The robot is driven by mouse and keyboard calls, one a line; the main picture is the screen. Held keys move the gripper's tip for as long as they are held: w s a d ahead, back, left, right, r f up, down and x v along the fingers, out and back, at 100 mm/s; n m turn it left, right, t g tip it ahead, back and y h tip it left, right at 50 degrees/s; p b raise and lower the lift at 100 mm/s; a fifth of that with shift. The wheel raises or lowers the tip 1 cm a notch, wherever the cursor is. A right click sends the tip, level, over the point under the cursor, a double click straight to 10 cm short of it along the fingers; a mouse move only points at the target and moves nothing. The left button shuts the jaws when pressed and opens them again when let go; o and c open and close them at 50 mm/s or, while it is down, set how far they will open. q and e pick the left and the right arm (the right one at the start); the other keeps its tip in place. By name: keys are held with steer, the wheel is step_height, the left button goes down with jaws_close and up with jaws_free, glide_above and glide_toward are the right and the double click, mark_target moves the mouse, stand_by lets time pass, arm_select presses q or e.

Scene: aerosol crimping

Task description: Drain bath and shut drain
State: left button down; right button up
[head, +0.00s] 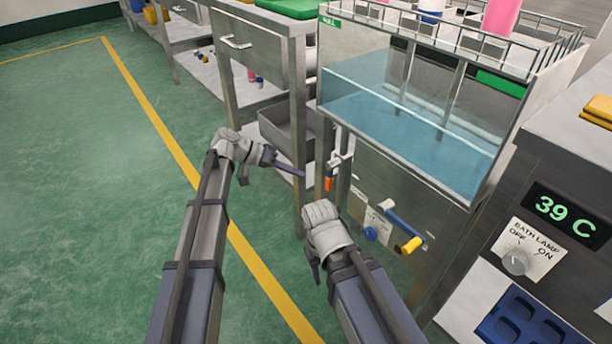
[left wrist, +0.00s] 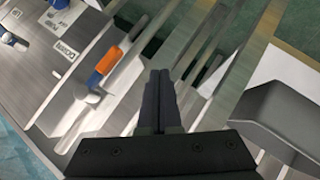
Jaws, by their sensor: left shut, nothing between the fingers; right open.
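The bath (head: 420,125) is a glass-fronted tank holding blue water, with a label that seems to read FULL (head: 330,21) at its upper left. A pale pipe with a valve (head: 340,160) comes down its left front. A small orange handle (head: 329,184) hangs by the pipe; in the left wrist view the orange handle (left wrist: 109,61) has a blue part. My left gripper (head: 299,172) is shut and empty, left of the handle and apart from it; its fingers (left wrist: 160,85) show together. My right gripper (head: 322,214) is open, lower, before the bath's cabinet; its wrist mostly hides its fingers.
A blue lever with a yellow end (head: 410,245) and a blue knob (head: 371,233) stick out of the cabinet front. A steel bench (head: 235,45) stands left. A 39 C display (head: 562,215) and lamp switch (head: 515,262) are right. The green floor is clear at left.

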arm_select(q)
steer(key=w+a, duration=0.1)
steer(key=a, duration=0.5)
steer(key=shift+a, duration=0.2)
steer(key=s+d+g+y+p, duration=0.25)
steer(key=s+d+p, duration=0.25)
steer(key=s, duration=0.6)
steer(key=s+a+r+n+t+y+p, duration=0.15)
steer(key=s+y+p, duration=0.3)
steer(key=s, duration=0.45)
steer(key=s+a+r+n+y+p, duration=0.2)
steer(key=s+y+p, duration=0.25)
steer(key=s, duration=0.55)
step_height(320, 180, up, 38)
steer(key=w+p, duration=0.1)
steer(key=p, duration=3.5)
steer(key=shift+d+f+y+p, duration=0.25)
steer(key=shift+y+p, duration=0.15)
steer(key=shift+y, duration=0.05)
arm_select(e)
step_height(320, 180, up, 51)
arm_select(q)
steer(key=shift+w, duration=0.1)
arm_select(e)
steer(key=shift+s+f, duration=0.1)
steer(key=shift+c, duration=0.3)
